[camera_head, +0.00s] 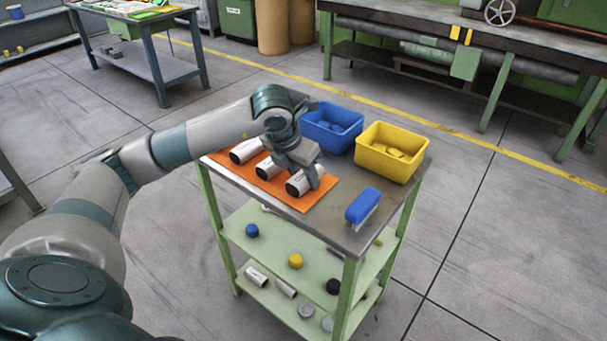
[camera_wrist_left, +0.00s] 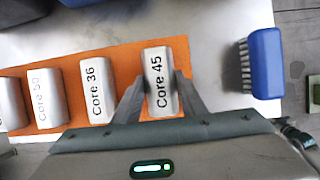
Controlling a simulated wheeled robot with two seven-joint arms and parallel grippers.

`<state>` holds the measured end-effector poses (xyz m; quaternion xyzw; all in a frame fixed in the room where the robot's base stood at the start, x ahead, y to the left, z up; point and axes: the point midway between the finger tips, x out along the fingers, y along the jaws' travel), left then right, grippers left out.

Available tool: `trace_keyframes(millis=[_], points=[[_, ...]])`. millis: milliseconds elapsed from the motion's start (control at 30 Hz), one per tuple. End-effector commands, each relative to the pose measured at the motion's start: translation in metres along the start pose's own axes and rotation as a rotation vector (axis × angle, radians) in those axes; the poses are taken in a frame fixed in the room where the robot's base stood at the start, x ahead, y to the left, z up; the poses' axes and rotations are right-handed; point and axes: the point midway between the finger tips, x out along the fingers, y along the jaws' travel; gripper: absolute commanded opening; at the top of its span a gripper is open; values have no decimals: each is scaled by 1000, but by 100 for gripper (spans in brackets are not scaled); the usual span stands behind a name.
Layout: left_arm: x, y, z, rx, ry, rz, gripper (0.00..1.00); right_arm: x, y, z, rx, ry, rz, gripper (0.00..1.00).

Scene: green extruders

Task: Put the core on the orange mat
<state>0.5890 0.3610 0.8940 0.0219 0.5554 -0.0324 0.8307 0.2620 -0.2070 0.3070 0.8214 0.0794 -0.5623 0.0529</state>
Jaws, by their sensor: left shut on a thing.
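The core labelled "Core 45" (camera_head: 297,187) is white and lies on the near right end of the orange mat (camera_head: 277,187). It also shows in the left wrist view (camera_wrist_left: 157,68), with orange mat (camera_wrist_left: 128,68) around its sides. My left gripper (camera_head: 304,178) reaches down over this core and is shut on it, one finger at each side (camera_wrist_left: 159,80). I cannot tell whether the core presses on the mat or is just above it. "Core 36" (camera_wrist_left: 94,88) and "Core 50" (camera_wrist_left: 44,93) lie beside it on the mat, with part of another core at the left edge. My right gripper is not in view.
A blue bin (camera_head: 332,128) and a yellow bin (camera_head: 389,153) with yellow pieces stand behind the mat. A blue brush (camera_head: 363,205) lies to the right. The cart's lower shelves hold caps and cylinders. Bare tabletop shows between mat and brush.

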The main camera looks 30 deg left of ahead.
Motion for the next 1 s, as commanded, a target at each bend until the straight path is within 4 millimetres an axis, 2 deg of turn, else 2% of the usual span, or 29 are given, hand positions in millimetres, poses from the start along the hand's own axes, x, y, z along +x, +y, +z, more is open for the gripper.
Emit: trace_keyframes(millis=[100,133,200,667,867,1000], points=[[2,0,0,0,-2,0,3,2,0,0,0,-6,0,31],[1,0,0,0,0,0,45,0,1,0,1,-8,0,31],[1,0,0,0,0,0,56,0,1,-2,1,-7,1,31],[-2,0,1,0,-1,0,56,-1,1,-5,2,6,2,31],[-24,0,1,1,-4,0,56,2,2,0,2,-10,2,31],[-48,0,2,0,-5,-1,56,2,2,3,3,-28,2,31]])
